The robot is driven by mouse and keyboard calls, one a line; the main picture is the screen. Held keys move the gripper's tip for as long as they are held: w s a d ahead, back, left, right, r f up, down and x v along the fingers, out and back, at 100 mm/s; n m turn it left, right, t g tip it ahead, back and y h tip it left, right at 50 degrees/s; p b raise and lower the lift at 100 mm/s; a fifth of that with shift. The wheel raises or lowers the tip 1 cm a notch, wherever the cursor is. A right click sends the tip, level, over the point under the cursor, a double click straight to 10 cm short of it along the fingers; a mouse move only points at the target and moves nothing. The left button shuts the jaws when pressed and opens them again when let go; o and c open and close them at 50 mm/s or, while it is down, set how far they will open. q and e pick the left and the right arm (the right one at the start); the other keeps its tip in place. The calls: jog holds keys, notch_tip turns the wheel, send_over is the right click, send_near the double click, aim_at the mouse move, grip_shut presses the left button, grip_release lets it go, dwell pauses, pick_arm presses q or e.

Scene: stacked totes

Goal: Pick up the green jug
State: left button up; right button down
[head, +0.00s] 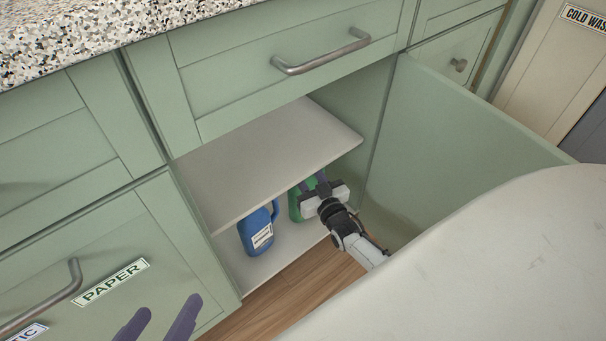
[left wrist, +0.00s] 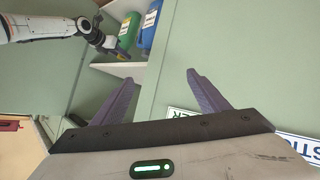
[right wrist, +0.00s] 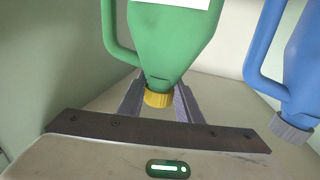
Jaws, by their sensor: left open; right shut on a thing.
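The green jug (head: 296,206) stands on the floor of the open cabinet, partly hidden behind my right gripper (head: 320,187). In the right wrist view the green jug (right wrist: 168,40) appears upside down, with its yellow cap (right wrist: 158,98) between my right fingers. The right gripper is shut on the jug near its neck. The green jug (left wrist: 125,34) also shows in the left wrist view, beside my right arm. My left gripper (head: 167,312) is open and empty, in front of the drawer labelled PAPER.
A blue jug (head: 257,232) stands left of the green one, close by. A shelf (head: 265,160) lies above both jugs. The open cabinet door (head: 450,150) stands to the right of my right arm. A granite counter (head: 90,30) runs above.

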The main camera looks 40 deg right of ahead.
jog(key=shift+r, duration=0.3)
